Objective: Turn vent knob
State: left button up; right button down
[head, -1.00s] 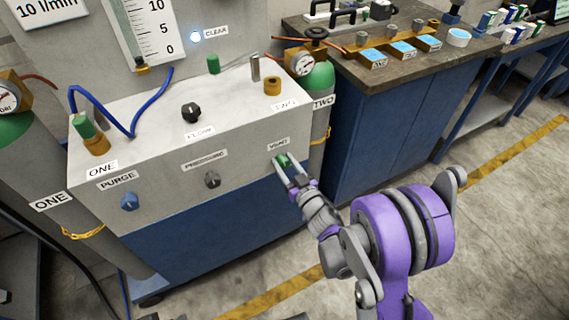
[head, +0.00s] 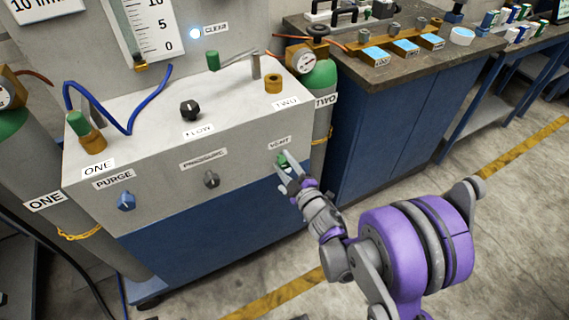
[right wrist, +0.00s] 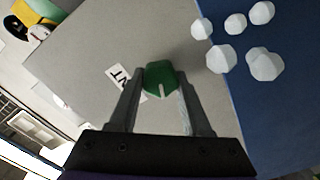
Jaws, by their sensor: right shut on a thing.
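The green vent knob (head: 282,159) sits on the front of the grey panel box (head: 240,150), under the VENT label (head: 279,143). My right gripper (head: 285,170) is at the knob, its two fingers on either side of it. In the right wrist view, the knob (right wrist: 160,78) lies between the fingertips of my right gripper (right wrist: 160,84), with a pale pointer line on its face. The gripper is shut on the knob. The fingers partly hide the knob in the head view. My left gripper is not in view.
The blue purge knob (head: 126,202) and grey pressure knob (head: 211,180) are on the same front face. The black flow knob (head: 190,108) is on top. A blue cabinet (head: 385,130) stands to the right. Several pale faceted lumps (right wrist: 222,58) show in the right wrist view.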

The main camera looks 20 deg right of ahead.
jog(key=shift+f+n, duration=0.1)
jog(key=shift+n, duration=1.8)
jog(key=shift+c, duration=1.8)
grip_release()
jog(key=s+d, duration=0.1)
jog(key=s, duration=0.9)
jog(key=shift+s, duration=0.4)
jog(key=shift+d, duration=0.1)
